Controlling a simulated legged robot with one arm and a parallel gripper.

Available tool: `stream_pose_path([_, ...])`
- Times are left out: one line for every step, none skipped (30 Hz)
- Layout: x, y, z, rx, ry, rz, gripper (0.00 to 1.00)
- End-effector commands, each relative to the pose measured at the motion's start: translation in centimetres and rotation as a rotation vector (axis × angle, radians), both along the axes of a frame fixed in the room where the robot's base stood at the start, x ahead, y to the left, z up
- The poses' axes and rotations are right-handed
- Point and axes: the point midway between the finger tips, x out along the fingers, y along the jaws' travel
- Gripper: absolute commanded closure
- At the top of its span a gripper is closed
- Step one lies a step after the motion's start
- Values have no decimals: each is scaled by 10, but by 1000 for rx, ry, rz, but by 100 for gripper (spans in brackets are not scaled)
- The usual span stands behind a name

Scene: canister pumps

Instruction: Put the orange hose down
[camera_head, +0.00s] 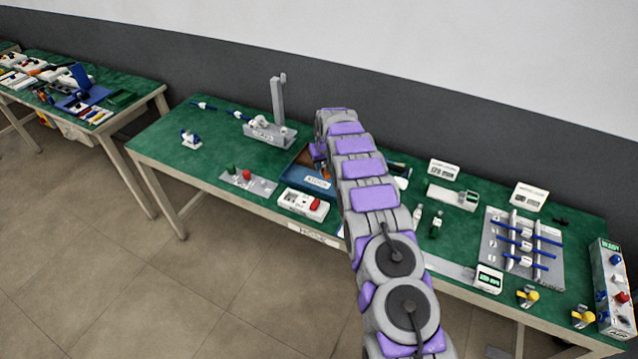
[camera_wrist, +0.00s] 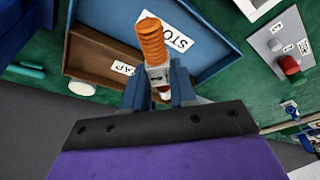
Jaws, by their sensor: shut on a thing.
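The orange hose (camera_wrist: 152,42) is a short ribbed orange piece with a pale fitting at its lower end in the wrist view. My gripper (camera_wrist: 159,88) is shut on that fitting, and the orange part sticks out past the fingers. Behind it in the picture is a blue tray (camera_wrist: 215,52) with a label that reads "STO", the rest hidden. A brown tray (camera_wrist: 92,52) lies beside it, with a label ending in "AP". Whether the hose touches a tray, I cannot tell. In the head view, my arm hides most of the gripper (camera_head: 322,165), which is over the blue tray (camera_head: 290,170).
A grey stand with a post (camera_head: 278,105) is left of the trays. A white box with a red part (camera_head: 300,204) is in front. The green bench (camera_head: 165,150) has free room at its left end.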

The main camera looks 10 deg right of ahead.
Motion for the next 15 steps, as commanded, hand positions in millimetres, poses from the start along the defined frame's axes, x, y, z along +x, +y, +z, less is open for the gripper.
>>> stream_pose_path([-1,-3,-13,2,3,-1,100])
stream_pose_path([-1,-4,-18,3,3,-1,100])
stream_pose_path([-1,-6,-26,5,4,-1,100])
stream_pose_path([-1,-7,-30,7,4,-2,100])
stream_pose_path([-1,-8,-34,8,3,-3,100])
stream_pose_path([-1,-9,-38,9,2,-2,100])
stream_pose_path([-1,-10,-40,10,2,-3,100])
stream_pose_path([-1,-10,-42,11,2,-3,100])
stream_pose_path([-1,-11,-45,12,1,-4,100])
stream_pose_path([-1,-11,-47,13,1,-3,100])
stream_pose_path([-1,-11,-51,13,1,-3,100])
stream_pose_path([-1,-10,-57,11,1,-3,100])
stream_pose_path([-1,-10,-61,10,2,-3,100])
stream_pose_path([-1,-9,-66,10,2,-2,100])
stream_pose_path([-1,-8,-72,8,1,-2,100])
